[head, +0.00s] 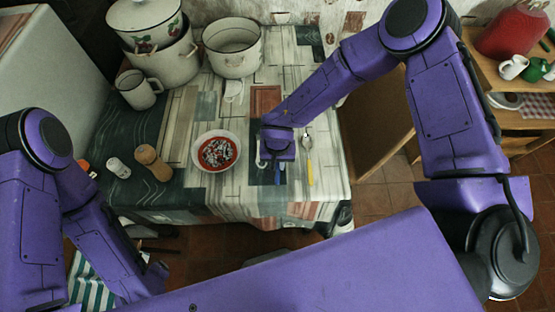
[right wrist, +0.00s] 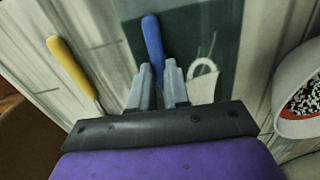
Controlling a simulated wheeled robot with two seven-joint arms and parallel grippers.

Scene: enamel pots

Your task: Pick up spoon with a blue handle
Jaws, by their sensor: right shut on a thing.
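The spoon with a blue handle (right wrist: 153,42) lies on the table, its handle end pointing away from my right gripper (right wrist: 158,75) in the right wrist view. The gripper is shut on it, one finger on each side of the handle. In the head view the blue handle (head: 280,181) sticks out in front of my right gripper (head: 277,162); the rest of the spoon is hidden under the gripper. The end of my left arm is low at the left, below the table edge; its fingers cannot be made out clearly.
A spoon with a yellow handle (head: 309,172) lies close on the right; its handle (right wrist: 72,66) shows in the wrist view. A white bowl (head: 197,160) with red contents stands left.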

